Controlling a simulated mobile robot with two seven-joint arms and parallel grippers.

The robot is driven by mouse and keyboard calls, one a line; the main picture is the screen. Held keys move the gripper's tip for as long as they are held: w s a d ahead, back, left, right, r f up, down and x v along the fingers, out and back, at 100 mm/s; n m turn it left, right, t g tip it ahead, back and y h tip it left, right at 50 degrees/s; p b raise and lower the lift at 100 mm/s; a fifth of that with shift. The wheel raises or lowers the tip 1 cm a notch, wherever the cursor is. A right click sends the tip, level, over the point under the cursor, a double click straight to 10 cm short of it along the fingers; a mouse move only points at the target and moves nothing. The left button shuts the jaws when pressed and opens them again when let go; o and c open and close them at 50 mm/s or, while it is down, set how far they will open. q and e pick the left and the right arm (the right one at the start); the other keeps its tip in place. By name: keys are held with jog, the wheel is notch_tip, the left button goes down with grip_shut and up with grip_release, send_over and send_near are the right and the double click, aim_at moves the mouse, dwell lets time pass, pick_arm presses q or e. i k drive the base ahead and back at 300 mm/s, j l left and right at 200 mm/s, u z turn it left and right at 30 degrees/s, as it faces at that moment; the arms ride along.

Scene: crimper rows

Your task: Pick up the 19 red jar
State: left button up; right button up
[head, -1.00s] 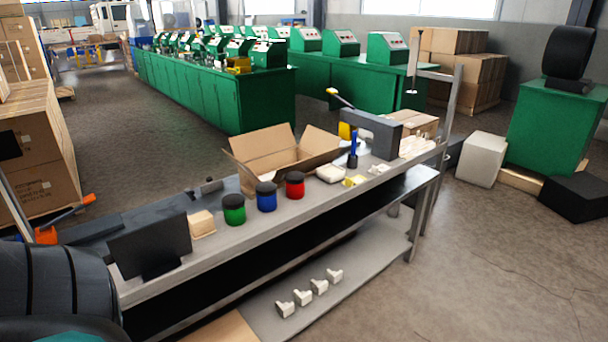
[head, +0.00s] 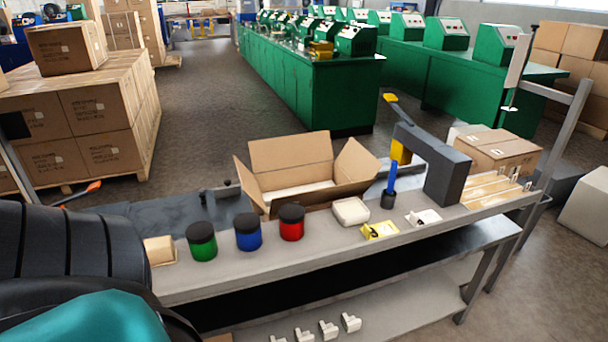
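The red jar (head: 292,224) has a black lid and stands upright on the grey workbench (head: 330,248). The blue jar (head: 248,233) stands just left of it, and the green jar (head: 202,242) stands further left. All three have black lids and stand apart from each other. Dark and teal parts of my own body fill the lower left corner. Neither of my grippers shows in the head view.
An open cardboard box (head: 292,160) stands behind the jars. A white tray (head: 351,211), a yellow item (head: 380,231) and a dark press (head: 446,170) stand to the right. White parts (head: 328,330) lie on the lower shelf. Stacked cartons (head: 85,125) are at the left.

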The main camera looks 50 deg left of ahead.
aim_at(291, 215)
jog(key=i+j+z, duration=0.1)
jog(key=i+z, duration=0.2)
jog(key=i+j+z, duration=0.3)
jog(key=i, duration=0.25)
jog(key=l+z, duration=0.1)
jog(key=z, duration=6.15)
